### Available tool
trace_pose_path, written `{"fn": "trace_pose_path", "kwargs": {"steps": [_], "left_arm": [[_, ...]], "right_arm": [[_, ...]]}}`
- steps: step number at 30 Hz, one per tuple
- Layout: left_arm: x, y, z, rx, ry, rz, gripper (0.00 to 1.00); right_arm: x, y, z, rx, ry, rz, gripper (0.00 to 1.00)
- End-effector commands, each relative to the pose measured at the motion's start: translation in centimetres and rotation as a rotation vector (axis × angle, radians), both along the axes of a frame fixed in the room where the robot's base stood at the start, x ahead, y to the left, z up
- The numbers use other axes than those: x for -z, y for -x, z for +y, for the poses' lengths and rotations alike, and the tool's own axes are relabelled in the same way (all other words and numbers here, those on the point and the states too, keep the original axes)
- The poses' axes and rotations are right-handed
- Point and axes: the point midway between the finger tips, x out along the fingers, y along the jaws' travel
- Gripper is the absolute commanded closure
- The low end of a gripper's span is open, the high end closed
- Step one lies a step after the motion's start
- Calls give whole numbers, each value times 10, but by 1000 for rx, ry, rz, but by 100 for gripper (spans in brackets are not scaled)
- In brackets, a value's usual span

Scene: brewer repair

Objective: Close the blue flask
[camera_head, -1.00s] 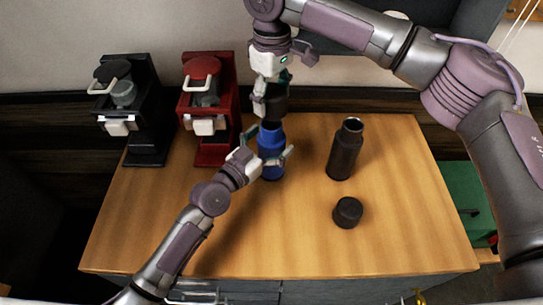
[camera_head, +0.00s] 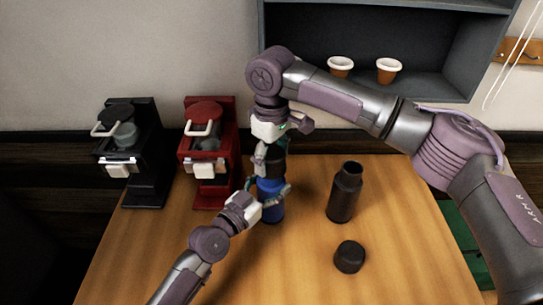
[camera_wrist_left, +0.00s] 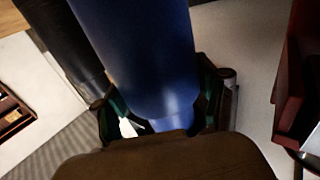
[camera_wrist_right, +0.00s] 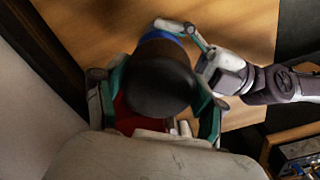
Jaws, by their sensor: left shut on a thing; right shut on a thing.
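The blue flask (camera_head: 270,188) stands upright on the wooden table. My left gripper (camera_head: 273,203) is shut around its body, and the flask fills the left wrist view (camera_wrist_left: 150,60). My right gripper (camera_head: 270,161) is above, pointing down, shut on a black cap (camera_head: 275,168). The cap is in line over the flask's top and looks to touch it; whether it is seated cannot be told. In the right wrist view the cap (camera_wrist_right: 157,80) hides most of the flask, with a blue edge (camera_wrist_right: 162,33) beyond.
An open black flask (camera_head: 345,193) stands to the right, with a loose black cap (camera_head: 349,257) in front of it. A red coffee machine (camera_head: 208,160) and a black one (camera_head: 135,160) stand at the left. Two cups sit on the shelf (camera_head: 364,86) above.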

Motion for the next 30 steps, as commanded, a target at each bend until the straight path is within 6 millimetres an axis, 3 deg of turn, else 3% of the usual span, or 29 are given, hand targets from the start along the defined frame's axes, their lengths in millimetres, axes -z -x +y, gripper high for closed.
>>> {"fn": "trace_pose_path", "kwargs": {"steps": [17,30], "left_arm": [[0,0,0,0,0,0,91],[0,0,0,0,0,0,91]], "right_arm": [[4,0,0,0,0,-1,64],[21,0,0,0,-2,-1,64]]}}
